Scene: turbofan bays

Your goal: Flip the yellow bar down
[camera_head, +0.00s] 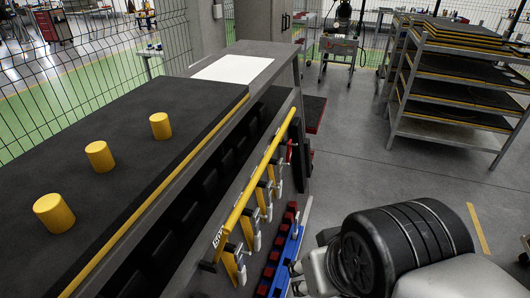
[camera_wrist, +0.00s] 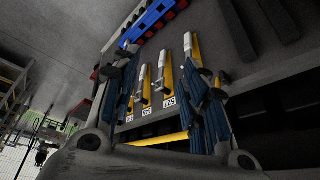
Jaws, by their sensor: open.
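The yellow bar (camera_head: 262,170) runs lengthwise along the bench's side, above a row of yellow and grey clamp-like levers (camera_head: 259,200). In the wrist view, which looks upside down, the bar (camera_wrist: 158,139) shows low in the picture, partly hidden by my gripper's body. My gripper (camera_wrist: 162,72) is open and empty, with blue ribbed pads on both fingers. Several levers (camera_wrist: 163,75) with white number tags show between the fingers. I cannot tell whether the fingers touch anything. In the head view my fingers are not clearly seen.
A blue rail with red blocks (camera_head: 283,258) lies below the levers. A shelf rack (camera_head: 455,85) stands at the back right. Open floor (camera_head: 350,155) lies between.

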